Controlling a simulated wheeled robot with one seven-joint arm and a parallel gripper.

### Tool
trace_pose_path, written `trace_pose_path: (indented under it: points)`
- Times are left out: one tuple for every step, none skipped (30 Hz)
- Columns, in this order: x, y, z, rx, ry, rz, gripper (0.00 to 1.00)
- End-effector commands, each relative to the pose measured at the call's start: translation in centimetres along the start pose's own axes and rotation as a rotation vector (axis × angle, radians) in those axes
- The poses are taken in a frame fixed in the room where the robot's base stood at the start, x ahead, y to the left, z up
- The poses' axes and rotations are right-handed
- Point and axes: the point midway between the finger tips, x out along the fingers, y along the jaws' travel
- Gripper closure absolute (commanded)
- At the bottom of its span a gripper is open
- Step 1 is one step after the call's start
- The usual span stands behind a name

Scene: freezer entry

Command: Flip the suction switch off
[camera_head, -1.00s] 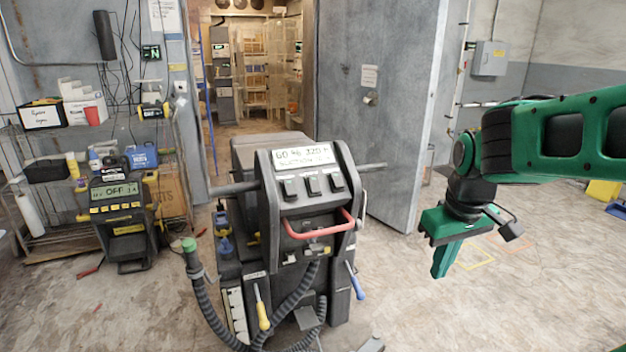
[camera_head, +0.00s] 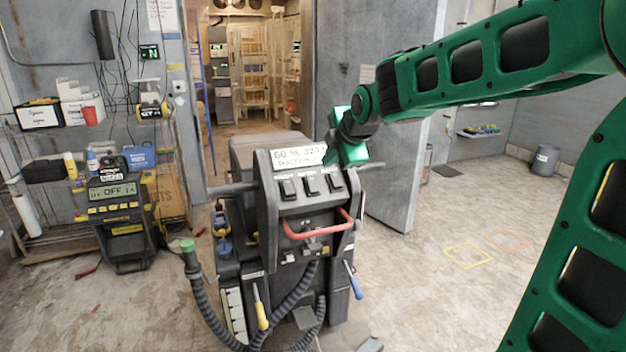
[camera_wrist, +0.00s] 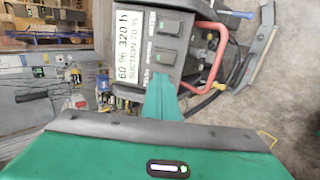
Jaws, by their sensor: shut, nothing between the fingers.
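A grey-black floor machine (camera_head: 266,222) stands in the middle of the head view. Its sloped console has a display (camera_head: 297,158) reading 60 %, 320 h and a suction line. Below the display are three dark rocker switches: left (camera_head: 288,188), middle (camera_head: 311,185) and right (camera_head: 335,181). Their small labels are too blurred to read surely. My gripper (camera_head: 346,152) is shut and empty, at the console's upper right, close to the right switch. In the wrist view, the fingers (camera_wrist: 162,88) cover where the third switch lies; two switches (camera_wrist: 167,26) show. I cannot tell whether the fingertips touch the console.
A red handle bar (camera_head: 318,226) curves out below the switches. A ribbed hose (camera_head: 212,312) hangs at the machine's front left. A shelf (camera_head: 40,235) and a yellow-black unit (camera_head: 125,222) reading OFF stand at left. The floor at right is mostly open.

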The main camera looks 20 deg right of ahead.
Motion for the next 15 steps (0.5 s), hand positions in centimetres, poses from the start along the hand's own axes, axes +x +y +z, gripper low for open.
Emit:
trace_pose_path:
  points:
    - [0.0, 0.1, -0.1, -0.005, 0.001, 0.002, 1.00]
    - [0.0, 0.1, -0.1, -0.006, 0.001, 0.002, 1.00]
    - [0.0, 0.1, -0.1, -0.006, 0.001, 0.002, 1.00]
    - [0.0, 0.1, -0.1, -0.006, 0.001, 0.002, 1.00]
    - [0.0, 0.1, -0.1, -0.005, 0.001, 0.002, 1.00]
    - [0.0, 0.1, 0.0, -0.005, 0.001, 0.002, 1.00]
    - [0.0, 0.1, 0.0, -0.005, 0.001, 0.001, 1.00]
    - [0.0, 0.1, 0.0, -0.004, 0.000, 0.001, 1.00]
    - [0.0, 0.1, 0.0, -0.004, 0.000, 0.001, 1.00]
    - [0.1, 0.0, 0.0, -0.004, 0.000, 0.001, 1.00]
    - [0.2, 0.0, 0.0, -0.004, 0.000, 0.000, 1.00]
    - [0.4, 0.0, 0.0, -0.003, 0.000, 0.000, 1.00]
    - [0.6, 0.0, 0.0, -0.003, 0.000, -0.001, 1.00]
    - [0.8, 0.0, 0.0, -0.003, 0.000, -0.002, 1.00]
    - [1.2, 0.0, 0.0, -0.003, 0.000, -0.002, 1.00]
